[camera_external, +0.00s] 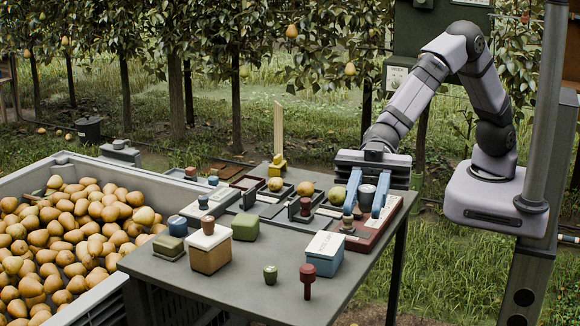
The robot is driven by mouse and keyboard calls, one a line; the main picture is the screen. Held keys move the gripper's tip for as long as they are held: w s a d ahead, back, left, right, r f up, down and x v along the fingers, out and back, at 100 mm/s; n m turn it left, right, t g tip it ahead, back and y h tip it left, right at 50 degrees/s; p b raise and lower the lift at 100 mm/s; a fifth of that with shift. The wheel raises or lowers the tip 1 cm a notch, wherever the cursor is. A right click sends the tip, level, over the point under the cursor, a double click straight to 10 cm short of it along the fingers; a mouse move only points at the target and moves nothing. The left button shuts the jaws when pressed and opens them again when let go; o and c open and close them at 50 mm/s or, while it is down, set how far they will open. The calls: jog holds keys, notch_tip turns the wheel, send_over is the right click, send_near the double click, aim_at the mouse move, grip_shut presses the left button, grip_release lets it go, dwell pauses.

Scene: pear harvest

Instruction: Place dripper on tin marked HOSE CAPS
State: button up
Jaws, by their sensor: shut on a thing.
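My gripper (365,210), with two blue fingers, is low over the right side of the table, shut on a small dark grey piece (367,197) with a paler top. Which piece is the dripper I cannot tell for sure. A blue tin (324,261) with a white lid stands near the table's front right, left of and nearer than my gripper; its lid bears dark writing too small to read.
A maroon peg (308,279) and a small green piece (270,275) stand on the table (225,289) at the front. A green block (245,227), trays and pears crowd the back. A pear bin (158,187) adjoins the left. The front middle has bare room.

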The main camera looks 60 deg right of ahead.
jog(key=shift+w+m+t, duration=0.2)
jog(key=shift+m+t, duration=0.2)
jog(key=shift+t, duration=0.2)
jog(key=w+d+f+m+t+h, duration=0.2)
jog(key=w+d+f+m+t, duration=0.25)
jog(key=w+t, duration=0.3)
jog(key=w+d+f+m+t+h, duration=0.3)
jog(key=w+d+m+t, duration=0.3)
jog(key=w+t, duration=0.15)
jog(key=w+d+f+m+t+h, duration=0.25)
jog(key=d+m+h, duration=0.3)
jog(key=d, duration=0.45)
jog(key=w+d+f+m+t+h, duration=0.2)
jog(key=w+d+f+m+h, duration=0.15)
jog(key=d+h, duration=0.45)
jog(key=shift+y, duration=0.95)
jog(key=shift+w+d+f+p, duration=0.15)
jog(key=shift+f, duration=0.8)
jog(key=shift+w+d+f+p, duration=0.1)
jog(key=shift+d+f, duration=0.05)
jog(key=shift+f, duration=0.8)
jog(key=shift+w+d+f+p, duration=0.15)
jog(key=shift+f, duration=0.8)
jog(key=shift+f, duration=0.1)
jog(key=shift+f, duration=1.95)
jog(key=shift+f, duration=0.15)
